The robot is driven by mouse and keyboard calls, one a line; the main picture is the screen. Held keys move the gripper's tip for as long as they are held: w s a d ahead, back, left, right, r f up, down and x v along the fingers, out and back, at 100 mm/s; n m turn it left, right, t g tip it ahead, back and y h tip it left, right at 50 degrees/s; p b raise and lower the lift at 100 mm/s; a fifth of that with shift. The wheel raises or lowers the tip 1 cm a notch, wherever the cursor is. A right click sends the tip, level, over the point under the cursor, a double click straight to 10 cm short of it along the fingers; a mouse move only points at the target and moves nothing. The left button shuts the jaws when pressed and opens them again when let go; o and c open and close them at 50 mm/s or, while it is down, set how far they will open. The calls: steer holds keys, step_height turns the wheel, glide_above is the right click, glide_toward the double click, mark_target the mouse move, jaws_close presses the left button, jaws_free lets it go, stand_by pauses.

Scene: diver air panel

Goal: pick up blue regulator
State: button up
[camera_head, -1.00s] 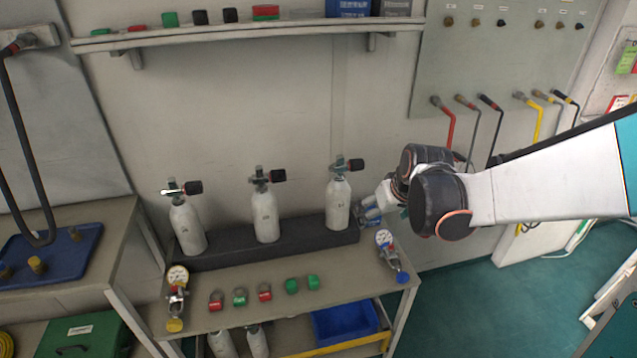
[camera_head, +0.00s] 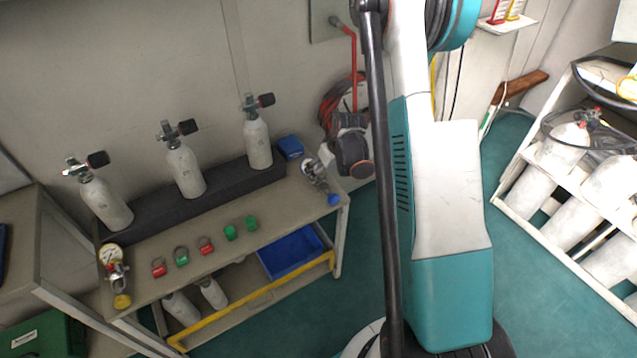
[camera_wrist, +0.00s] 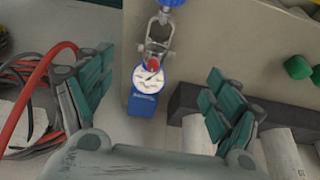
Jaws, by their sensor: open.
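The blue regulator (camera_head: 316,174) lies at the right end of the bench, its blue cap toward the front edge. In the wrist view the regulator (camera_wrist: 149,78) shows its white-faced gauge, red part, metal yoke and blue cap at the top edge. My gripper (camera_wrist: 154,100) is open, with green finger pads on either side of the regulator in the picture and nothing held. In the head view my wrist is just right of the regulator and the fingers are hard to make out.
The bench (camera_head: 150,280) also holds a yellow-capped regulator (camera_head: 115,272) at left, several red and green caps, and a blue box (camera_head: 290,147) at the back. Three white cylinders (camera_head: 186,171) stand in a dark rack. A red hose (camera_wrist: 40,75) hangs beside the bench.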

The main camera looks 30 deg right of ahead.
mark_target(319, 178)
steer(key=b+x, duration=0.1)
steer(key=x, duration=0.5)
steer(key=shift+w+b, duration=0.15)
steer(key=shift+b, duration=0.25)
steer(key=shift+w+d+b+x, duration=0.2)
steer(key=shift+b+x, duration=0.5)
steer(key=shift+x, duration=0.65)
steer(key=shift+w+d+b+x, duration=0.15)
steer(key=shift+b+x, duration=0.55)
steer(key=shift+x, duration=0.7)
steer(key=shift+r, duration=0.25)
steer(key=c, duration=1.7)
steer(key=shift+o, duration=0.2)
steer(key=shift+r, duration=0.1)
step_height(319, 178, up, 20)
steer(key=p, duration=0.7)
